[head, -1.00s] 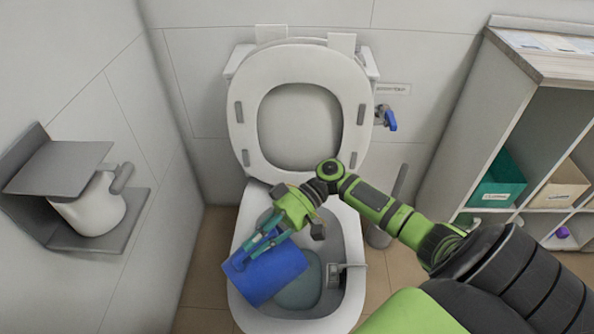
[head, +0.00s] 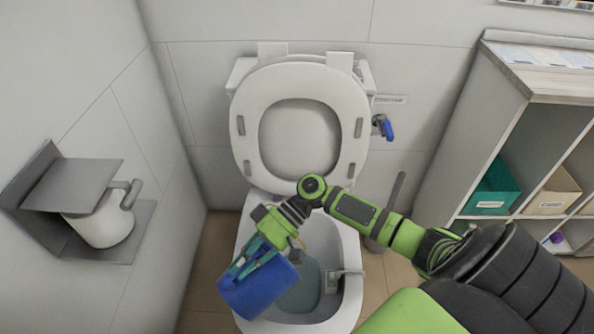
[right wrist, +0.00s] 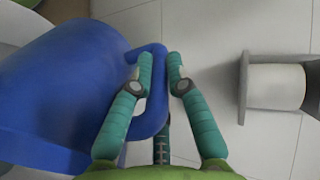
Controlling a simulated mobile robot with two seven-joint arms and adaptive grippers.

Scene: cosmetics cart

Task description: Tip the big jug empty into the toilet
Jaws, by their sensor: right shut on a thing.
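The big blue jug (head: 262,292) is over the front left part of the toilet bowl, tilted. The toilet (head: 352,250) has its lid and seat raised, and pale water shows in the bowl. My right gripper (head: 246,262) is shut on the jug's handle. In the right wrist view, the teal fingers of my right gripper (right wrist: 159,64) close around the handle, with the jug body (right wrist: 60,85) to the left. The jug's mouth and any liquid in it cannot be made out. My left gripper is not in view.
A toilet paper holder (head: 70,186) juts from the left wall. A brush (head: 390,205) stands right of the toilet, below a blue valve handle (head: 387,128). A shelf unit (head: 470,140) with bins stands at the right.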

